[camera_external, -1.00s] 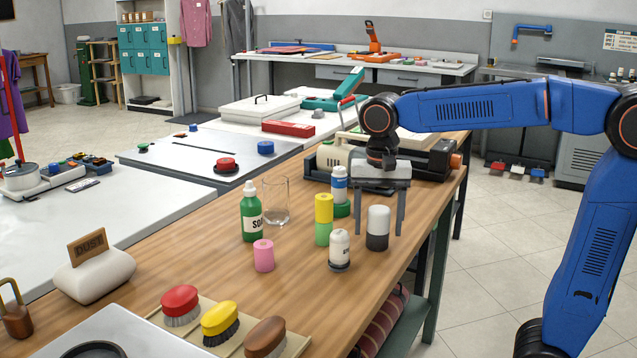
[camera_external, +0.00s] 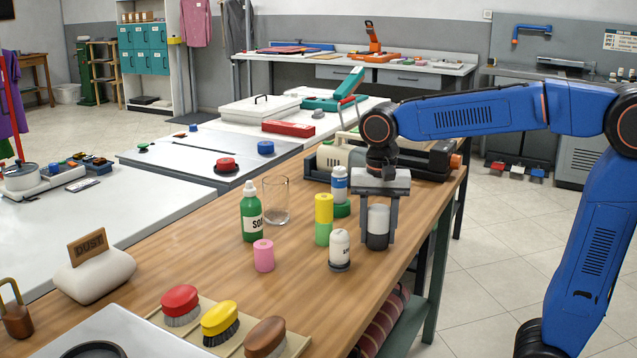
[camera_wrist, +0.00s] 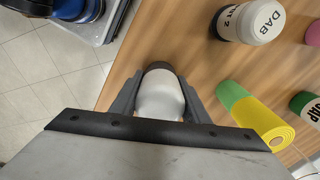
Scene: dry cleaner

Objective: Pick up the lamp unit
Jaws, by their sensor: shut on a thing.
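The lamp unit (camera_external: 378,221), a short cylinder with a white top and a dark grey base, stands upright on the wooden table near its right edge. My gripper (camera_external: 377,236) points down over it, with one finger on each side, shut on it. In the wrist view the lamp unit (camera_wrist: 160,98) sits between the two fingers of my gripper (camera_wrist: 158,84), its white top toward the palm. I cannot see a gap between its base and the table.
Close to the left stand a white bottle (camera_external: 340,246), a yellow-green cylinder (camera_external: 323,220) and a blue-and-white bottle (camera_external: 339,184). A pink cylinder (camera_external: 263,256), green soap bottle (camera_external: 251,212) and glass (camera_external: 276,205) stand farther left. A beige-and-black machine (camera_external: 430,163) is behind. Open floor lies right.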

